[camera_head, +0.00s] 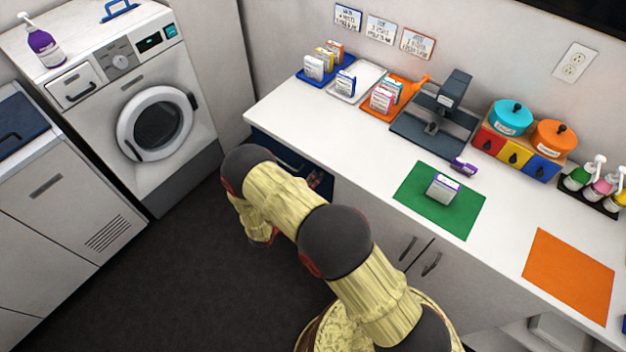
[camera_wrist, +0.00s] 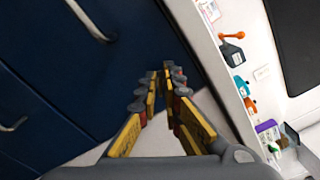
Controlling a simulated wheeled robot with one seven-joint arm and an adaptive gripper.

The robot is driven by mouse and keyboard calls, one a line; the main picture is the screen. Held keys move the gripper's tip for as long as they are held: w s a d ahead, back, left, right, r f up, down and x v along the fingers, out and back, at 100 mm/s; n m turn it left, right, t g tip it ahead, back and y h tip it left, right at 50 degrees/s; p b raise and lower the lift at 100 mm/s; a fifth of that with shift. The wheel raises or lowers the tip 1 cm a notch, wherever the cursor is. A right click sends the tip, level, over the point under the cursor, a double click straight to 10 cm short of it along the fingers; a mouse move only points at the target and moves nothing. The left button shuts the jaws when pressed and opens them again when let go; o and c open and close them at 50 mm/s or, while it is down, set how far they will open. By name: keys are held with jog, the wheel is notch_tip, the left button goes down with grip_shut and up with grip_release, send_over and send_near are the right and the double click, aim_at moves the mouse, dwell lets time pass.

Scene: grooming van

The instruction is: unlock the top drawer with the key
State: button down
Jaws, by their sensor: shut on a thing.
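The dark blue drawer unit shows under the counter in the head view (camera_head: 264,142), partly covered by my arm. In the wrist view the drawer nearest the counter, the top drawer (camera_wrist: 125,50), has a silver bar handle (camera_wrist: 90,20). My gripper (camera_wrist: 164,75) has its yellow fingers drawn together at the tips in front of the dark blue front, right of that handle. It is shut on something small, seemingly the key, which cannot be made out. The lock is not discernible.
The white counter (camera_head: 340,140) runs just above the drawers, close to my gripper. A grey cabinet with dark handles (camera_head: 430,264) stands to the right. A washing machine (camera_head: 130,100) stands left, with open dark floor (camera_head: 190,260) before it.

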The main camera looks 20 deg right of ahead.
jog(key=n, duration=0.6)
jog(key=shift+w+a+f, duration=0.1)
jog(key=shift+f, duration=0.2)
jog(key=shift+n, duration=0.3)
jog(key=c, duration=2)
grip_release()
jog(key=shift+c, duration=0.2)
jog(key=shift+o, duration=0.4)
jog(key=v, duration=1.2)
